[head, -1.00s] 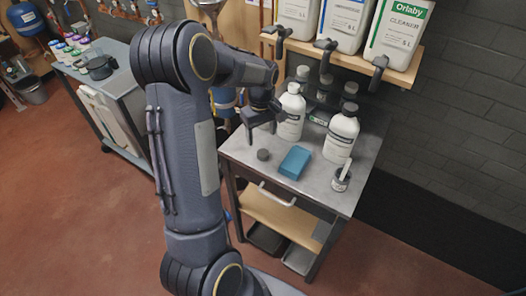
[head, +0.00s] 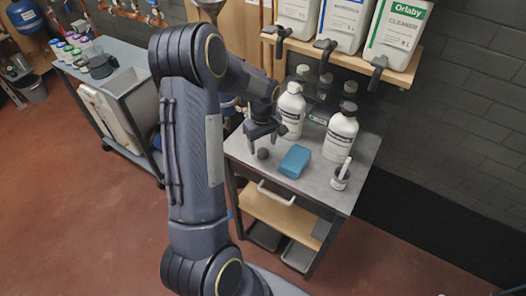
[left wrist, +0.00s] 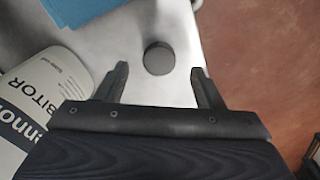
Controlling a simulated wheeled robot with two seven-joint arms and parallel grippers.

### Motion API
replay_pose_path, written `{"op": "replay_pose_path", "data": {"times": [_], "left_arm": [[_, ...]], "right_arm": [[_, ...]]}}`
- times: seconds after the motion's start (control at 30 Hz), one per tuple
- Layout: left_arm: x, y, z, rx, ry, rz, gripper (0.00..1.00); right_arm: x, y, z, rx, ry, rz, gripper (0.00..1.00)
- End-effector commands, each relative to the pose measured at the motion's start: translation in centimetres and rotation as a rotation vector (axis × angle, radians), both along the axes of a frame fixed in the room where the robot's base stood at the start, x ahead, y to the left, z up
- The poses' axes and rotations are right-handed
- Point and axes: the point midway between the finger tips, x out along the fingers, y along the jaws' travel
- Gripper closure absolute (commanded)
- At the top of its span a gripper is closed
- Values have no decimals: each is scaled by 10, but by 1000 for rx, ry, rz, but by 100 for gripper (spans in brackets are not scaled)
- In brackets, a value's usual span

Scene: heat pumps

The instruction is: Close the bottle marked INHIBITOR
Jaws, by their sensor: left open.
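A small dark round cap (head: 263,154) lies on the metal top of the work table (head: 239,148). It also shows in the left wrist view (left wrist: 158,58), just beyond and between my fingertips. My left gripper (head: 264,139) is open and empty above the cap, pointing down. A white bottle (head: 290,112) with a pale, uncapped-looking top stands upright behind and right of the gripper. In the left wrist view, the bottle label (left wrist: 38,98) at lower left shows part of a word, "BITOR". A second white bottle (head: 340,135) with a dark cap stands to its right.
A blue block (head: 295,161) lies right of the cap. A small cup (head: 340,178) with a utensil stands at the right edge. Dark-capped bottles (head: 326,84) stand at the back. A shelf (head: 400,67) with large canisters (head: 396,35) and dark taps overhangs the rear.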

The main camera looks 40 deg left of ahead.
Motion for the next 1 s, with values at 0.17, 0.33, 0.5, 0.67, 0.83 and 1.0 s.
{"op": "replay_pose_path", "data": {"times": [0.17,0.33,0.5,0.67,0.83,1.0], "left_arm": [[-1,-2,-25,-1,3,1,38],[0,-2,-32,0,0,1,38],[0,-2,-32,0,0,1,38],[0,-2,-32,0,0,1,46],[0,-2,-32,0,0,1,68],[0,-2,-32,0,0,1,85]], "right_arm": [[0,0,9,0,0,0,1],[0,0,10,0,0,0,1],[0,0,9,0,0,0,1],[0,0,9,0,0,0,1],[0,0,9,0,0,0,1],[0,0,9,0,0,0,1]]}}
